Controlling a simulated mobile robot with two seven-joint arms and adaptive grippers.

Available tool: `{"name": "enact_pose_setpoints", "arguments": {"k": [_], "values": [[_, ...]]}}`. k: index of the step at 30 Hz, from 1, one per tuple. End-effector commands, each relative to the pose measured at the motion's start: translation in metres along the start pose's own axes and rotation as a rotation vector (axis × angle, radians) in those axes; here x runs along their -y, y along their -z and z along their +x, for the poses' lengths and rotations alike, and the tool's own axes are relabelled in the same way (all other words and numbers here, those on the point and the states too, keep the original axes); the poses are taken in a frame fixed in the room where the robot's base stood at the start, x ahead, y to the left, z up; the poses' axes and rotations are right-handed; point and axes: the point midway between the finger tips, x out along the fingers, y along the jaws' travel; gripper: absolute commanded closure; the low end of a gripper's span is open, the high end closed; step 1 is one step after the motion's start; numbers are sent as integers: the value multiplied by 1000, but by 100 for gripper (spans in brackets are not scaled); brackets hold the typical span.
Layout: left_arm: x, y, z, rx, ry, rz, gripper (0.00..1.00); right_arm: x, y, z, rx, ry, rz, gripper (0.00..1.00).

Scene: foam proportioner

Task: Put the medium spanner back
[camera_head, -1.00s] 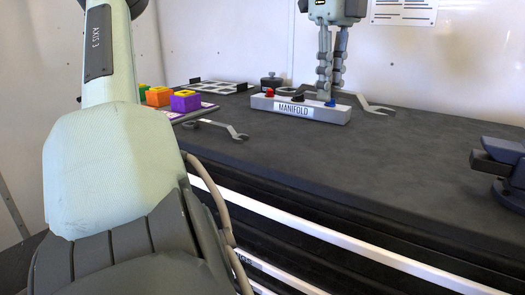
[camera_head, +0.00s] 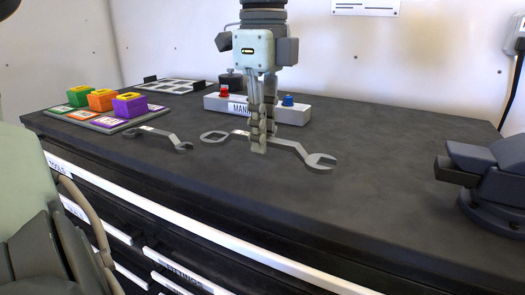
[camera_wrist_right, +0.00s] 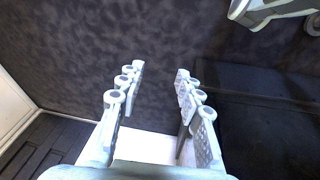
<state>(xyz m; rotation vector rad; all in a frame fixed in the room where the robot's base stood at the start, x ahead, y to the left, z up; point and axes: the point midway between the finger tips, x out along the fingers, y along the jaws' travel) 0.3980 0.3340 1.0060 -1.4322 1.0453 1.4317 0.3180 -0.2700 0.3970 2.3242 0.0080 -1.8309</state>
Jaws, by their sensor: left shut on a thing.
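My left gripper (camera_head: 258,148) is shut on the handle of a grey spanner (camera_head: 289,145), in front of the manifold in the head view. The spanner's ring end is at the left and its open jaw at the right. It is at or just above the bench top; I cannot tell if it touches. A smaller-looking grey spanner (camera_head: 160,136) lies to its left, by the coloured blocks. No label shows which is the medium one. My right gripper (camera_wrist_right: 155,88) is open and empty in the right wrist view, over a dark surface; it is outside the head view.
The manifold block (camera_head: 296,113), with coloured knobs, stands close behind the left gripper. Green, orange and purple blocks (camera_head: 101,101) sit on a labelled board at the left. A dark vice (camera_head: 490,175) stands at the right. The bench between spanner and vice is clear.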

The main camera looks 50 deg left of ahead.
Motion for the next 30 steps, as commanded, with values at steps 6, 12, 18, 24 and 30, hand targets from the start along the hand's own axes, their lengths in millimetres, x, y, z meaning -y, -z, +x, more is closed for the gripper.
{"name": "enact_pose_setpoints", "arguments": {"k": [6, 12, 18, 24, 30], "values": [[-1, 0, 31, -3, -4, 0, 100, 1, 4, 1, -14, 3, 0, 64], [0, 0, 37, -1, 1, -2, 100, 1, 9, 4, -17, 3, 2, 64], [0, -1, 38, -1, 0, -2, 100, 1, 9, 6, -14, 3, 2, 64], [0, -1, 40, -1, -1, -1, 84, 1, 13, -4, -22, 1, 1, 64], [0, -1, 40, -1, -1, -1, 65, 1, 8, -6, -16, 1, 1, 64]]}}
